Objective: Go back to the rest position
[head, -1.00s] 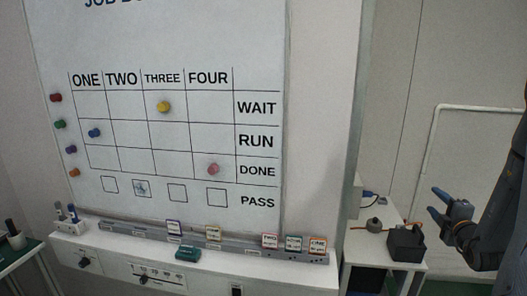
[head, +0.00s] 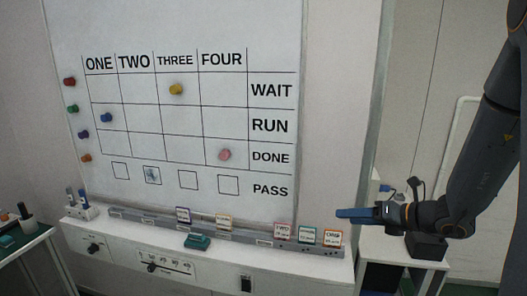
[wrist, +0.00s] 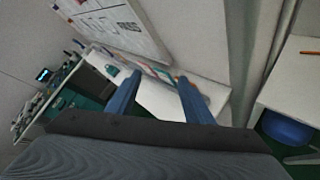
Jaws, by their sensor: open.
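My gripper (head: 352,213) is at the right of the head view, in front of the small white side table and level with the lower part of the board. Its two blue fingers also show in the wrist view (wrist: 158,98), spread apart with nothing between them. My arm reaches in from the right edge and is bent. In the head view the fingers are seen edge-on and overlap, pointing left. The whiteboard (head: 270,45) stands to the left of my gripper, clear of it.
Colored magnets sit on the board, such as a yellow one (head: 176,89) and a pink one (head: 224,154). The ledge (head: 205,263) below carries small cards and a green eraser (head: 197,241). A side table (head: 398,250) with a black box (head: 428,245) stands beneath my arm.

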